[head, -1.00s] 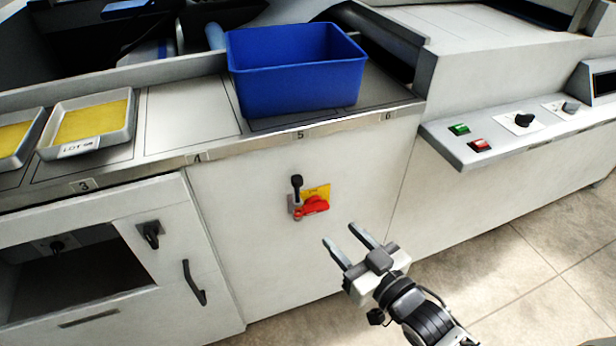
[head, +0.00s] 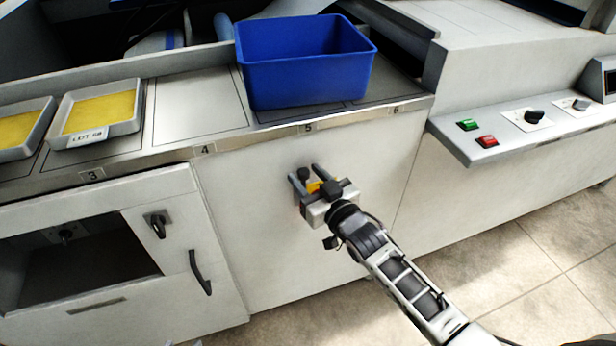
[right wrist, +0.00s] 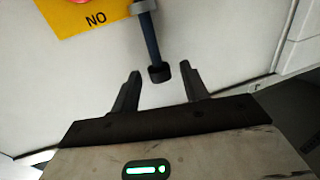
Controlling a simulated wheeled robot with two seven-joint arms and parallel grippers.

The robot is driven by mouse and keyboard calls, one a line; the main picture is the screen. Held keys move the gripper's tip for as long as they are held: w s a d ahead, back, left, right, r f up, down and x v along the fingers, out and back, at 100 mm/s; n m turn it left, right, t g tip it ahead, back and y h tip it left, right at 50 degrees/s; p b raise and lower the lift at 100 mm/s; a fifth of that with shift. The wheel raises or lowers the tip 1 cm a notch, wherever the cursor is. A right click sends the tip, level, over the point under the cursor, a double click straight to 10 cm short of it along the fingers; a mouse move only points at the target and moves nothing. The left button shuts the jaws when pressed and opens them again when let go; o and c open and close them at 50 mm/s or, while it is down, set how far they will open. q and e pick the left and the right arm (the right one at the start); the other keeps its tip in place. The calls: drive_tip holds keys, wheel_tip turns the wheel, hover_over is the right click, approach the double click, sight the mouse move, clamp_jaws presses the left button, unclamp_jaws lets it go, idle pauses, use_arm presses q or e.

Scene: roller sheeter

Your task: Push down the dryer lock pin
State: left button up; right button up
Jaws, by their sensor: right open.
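The lock pin is a dark upright rod with a black knob (head: 304,173), on the white front panel below the counter. In the right wrist view the pin (right wrist: 152,40) points down the picture, and its knob lies between the two fingertips without visible contact. My right gripper (head: 306,175) is open around the knob, in front of the panel. Beside the pin is a yellow plate (right wrist: 95,18) lettered "NO", with part of a red switch at its upper edge. In the head view my gripper mostly hides the plate and the switch. My left gripper is not in view.
A blue bin (head: 305,65) stands on the counter above. Trays with yellow sheets (head: 98,110) sit at the left. A dryer-like cabinet (head: 190,235) with an open recess and a handle is at lower left. A control shelf (head: 520,125) juts out at right.

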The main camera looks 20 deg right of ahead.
drive_tip(key=shift+w, duration=0.15)
drive_tip(key=shift+c, duration=0.4)
